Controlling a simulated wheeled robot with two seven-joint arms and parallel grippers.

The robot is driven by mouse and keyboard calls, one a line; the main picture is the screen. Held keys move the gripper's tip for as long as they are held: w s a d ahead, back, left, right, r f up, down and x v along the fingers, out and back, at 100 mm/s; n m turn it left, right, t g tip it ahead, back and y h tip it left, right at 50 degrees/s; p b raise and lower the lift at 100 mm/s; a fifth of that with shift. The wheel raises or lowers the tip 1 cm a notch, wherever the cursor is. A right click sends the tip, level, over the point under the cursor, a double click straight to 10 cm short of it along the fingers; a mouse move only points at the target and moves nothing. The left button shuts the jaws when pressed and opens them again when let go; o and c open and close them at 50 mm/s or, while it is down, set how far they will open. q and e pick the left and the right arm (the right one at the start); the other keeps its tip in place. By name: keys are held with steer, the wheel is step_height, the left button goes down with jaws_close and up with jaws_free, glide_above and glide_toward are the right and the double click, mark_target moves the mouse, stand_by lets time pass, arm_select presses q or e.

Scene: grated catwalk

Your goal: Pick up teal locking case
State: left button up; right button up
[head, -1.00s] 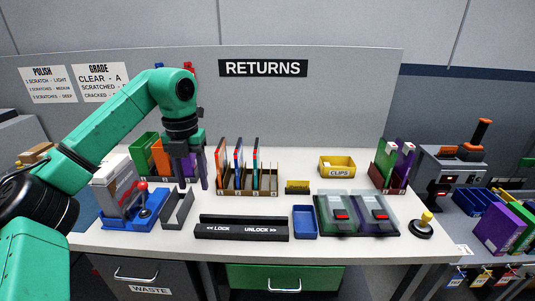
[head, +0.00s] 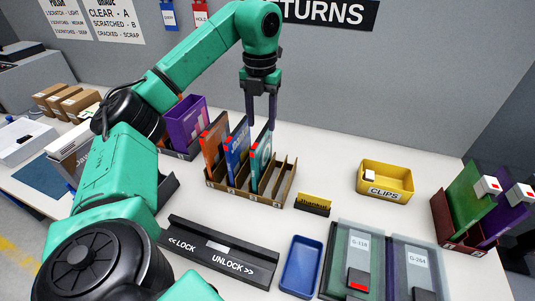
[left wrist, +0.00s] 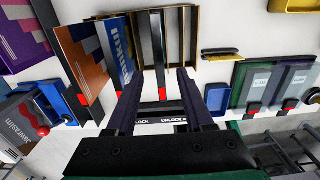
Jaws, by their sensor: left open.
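The teal case (head: 262,158) stands upright as the rightmost case in a brown slotted rack (head: 240,195), with a red lock on its edge. My left gripper (head: 261,124) is open, fingers pointing down at the case's upper edge. In the left wrist view the case shows nearly edge-on as a dark strip (left wrist: 157,55) in line with the gap between the fingers (left wrist: 158,80). I cannot tell how far the fingers reach down around it. My right gripper is out of view.
A blue case (head: 237,150) and an orange case (head: 214,145) stand left of it; slots to its right are empty. A small yellow holder (head: 313,204), a CLIPS bin (head: 385,181), a blue tray (head: 301,267) and the lock/unlock bar (head: 220,252) share the table.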

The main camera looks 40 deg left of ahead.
mark_target(262, 149)
arm_select(q)
step_height(262, 149, down, 4)
steer(key=shift+s+p, duration=0.15)
steer(key=shift+p, duration=0.2)
steer(key=f, duration=0.1)
steer(key=f+p, duration=0.1)
steer(key=f, duration=0.3)
steer(key=shift+w+f+p, duration=0.25)
steer(key=shift+p, duration=0.05)
steer(key=shift+f, duration=0.45)
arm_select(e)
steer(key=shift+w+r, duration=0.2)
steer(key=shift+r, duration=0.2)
arm_select(q)
jaws_close()
